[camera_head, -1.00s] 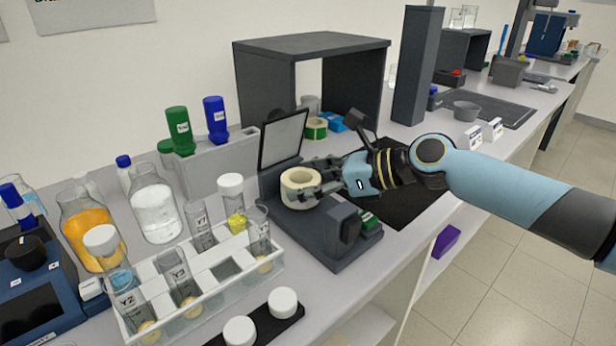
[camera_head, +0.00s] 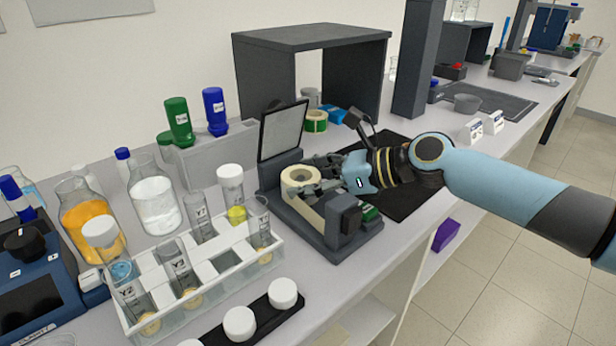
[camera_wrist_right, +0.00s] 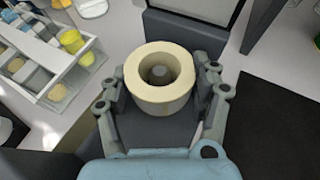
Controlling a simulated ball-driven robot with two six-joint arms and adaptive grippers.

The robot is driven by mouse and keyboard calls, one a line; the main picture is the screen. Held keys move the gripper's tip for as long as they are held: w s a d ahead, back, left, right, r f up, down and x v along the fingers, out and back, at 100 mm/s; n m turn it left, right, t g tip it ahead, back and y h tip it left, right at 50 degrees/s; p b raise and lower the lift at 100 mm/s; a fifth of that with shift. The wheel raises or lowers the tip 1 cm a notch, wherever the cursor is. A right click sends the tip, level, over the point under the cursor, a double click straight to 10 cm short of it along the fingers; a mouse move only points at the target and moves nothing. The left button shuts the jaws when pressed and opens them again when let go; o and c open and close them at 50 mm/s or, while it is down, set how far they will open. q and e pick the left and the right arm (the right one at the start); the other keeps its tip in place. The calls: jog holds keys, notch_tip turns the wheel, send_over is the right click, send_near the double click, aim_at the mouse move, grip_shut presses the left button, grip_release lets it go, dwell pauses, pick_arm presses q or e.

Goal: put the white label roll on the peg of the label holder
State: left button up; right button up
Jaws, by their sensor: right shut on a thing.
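My right gripper (camera_head: 314,180) is shut on the roll, with a finger on each side in the right wrist view (camera_wrist_right: 160,88). My left gripper is in neither view.
The holder's raised lid (camera_head: 283,130) stands behind the roll. A white tube rack (camera_head: 205,300) and a black strip with white caps (camera_head: 262,316) are to the left and front. A dark mat (camera_head: 410,195) lies right of the holder.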

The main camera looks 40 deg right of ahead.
jog(key=o, duration=1.2)
